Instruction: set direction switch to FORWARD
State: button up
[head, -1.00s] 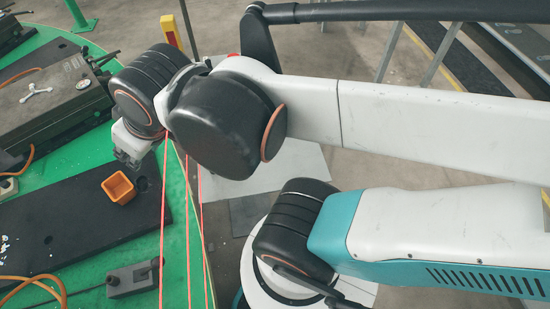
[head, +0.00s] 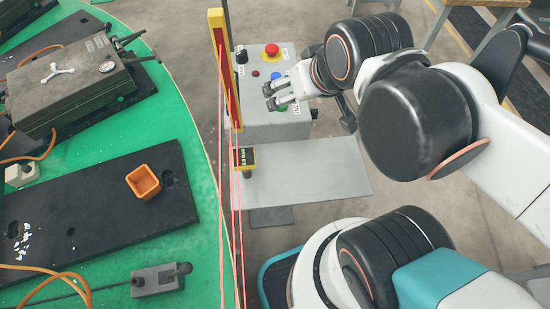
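A grey control box (head: 250,118) stands just right of the green table. Its top carries a black knob (head: 241,56) at the far left, a large red button (head: 271,50), and a small blue button (head: 276,76). The labels are too small to read, so I cannot tell which control is the direction switch or how it is set. My gripper (head: 270,97) is above the right part of the box, pointing left, its two fingers apart and nothing between them. It hides part of the panel.
A yellow post (head: 218,45) with red beams stands between the green table (head: 110,250) and the box. A grey plate (head: 310,170) lies in front of the box. On the table are an orange cup (head: 143,182), a dark press (head: 75,85) and a small lever box (head: 157,281).

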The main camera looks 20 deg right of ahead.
aim_at(242, 57)
jog(key=l+z, duration=0.35)
jog(key=l, duration=0.85)
jog(key=k+l, duration=0.1)
jog(key=i+j, duration=0.2)
